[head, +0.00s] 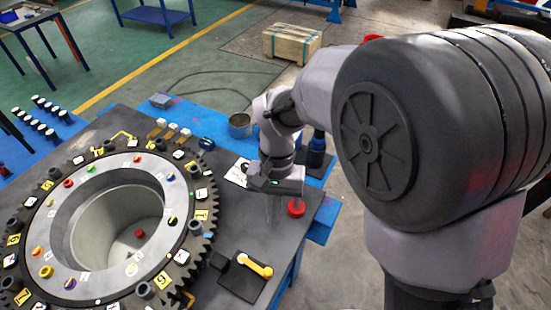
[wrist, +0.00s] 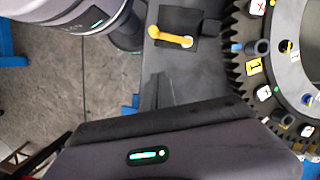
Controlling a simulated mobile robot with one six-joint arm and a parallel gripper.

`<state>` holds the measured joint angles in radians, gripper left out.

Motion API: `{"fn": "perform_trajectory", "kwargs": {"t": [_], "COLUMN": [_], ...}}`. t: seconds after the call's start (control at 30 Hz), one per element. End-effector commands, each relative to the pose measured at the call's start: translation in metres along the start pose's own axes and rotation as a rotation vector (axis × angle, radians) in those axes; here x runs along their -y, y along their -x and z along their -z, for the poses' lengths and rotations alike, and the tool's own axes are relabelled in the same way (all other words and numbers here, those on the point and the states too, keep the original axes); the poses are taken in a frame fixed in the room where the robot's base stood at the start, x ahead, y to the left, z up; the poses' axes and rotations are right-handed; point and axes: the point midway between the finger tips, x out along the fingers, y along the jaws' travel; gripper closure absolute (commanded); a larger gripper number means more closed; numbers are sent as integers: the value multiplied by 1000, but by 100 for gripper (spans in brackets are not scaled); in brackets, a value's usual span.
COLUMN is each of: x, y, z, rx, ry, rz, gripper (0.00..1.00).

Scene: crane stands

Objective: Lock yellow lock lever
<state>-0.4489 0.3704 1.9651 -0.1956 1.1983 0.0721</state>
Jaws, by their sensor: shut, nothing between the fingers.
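The yellow lock lever (head: 255,265) lies on a black plate (head: 240,283) at the front right of the table, beside the big toothed ring. In the wrist view the lever (wrist: 171,37) shows at the top middle. Its pale pivot end is on the right, and its other end has a bent tip at the left. My gripper (head: 273,208) is shut and empty above the table, behind the lever in the head view. Its fingers (wrist: 161,88) point toward the lever in the wrist view and are apart from it.
The toothed ring (head: 200,240) with knobs and labels fills the table's left. A black block (head: 219,261) stands between ring and lever. A red knob (head: 296,208) is beside my gripper. A metal can (head: 240,125) stands farther back. The tabletop (head: 235,225) between lever and gripper is clear.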

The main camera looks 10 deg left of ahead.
Motion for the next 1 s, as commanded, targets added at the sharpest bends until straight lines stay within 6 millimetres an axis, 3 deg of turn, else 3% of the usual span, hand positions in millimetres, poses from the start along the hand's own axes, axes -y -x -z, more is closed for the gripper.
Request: {"fn": "perform_trajectory", "kwargs": {"t": [0.37, 0.47, 0.87, 1.0], "x": [1, 1, 1, 1], "y": [-6, -20, -107, -111], "z": [1, 1, 0, -22], "rx": [7, 9, 9, 6], "ry": [3, 3, 2, 4], "rz": [-6, -6, -6, -4], "gripper": [100, 100, 100, 100]}}
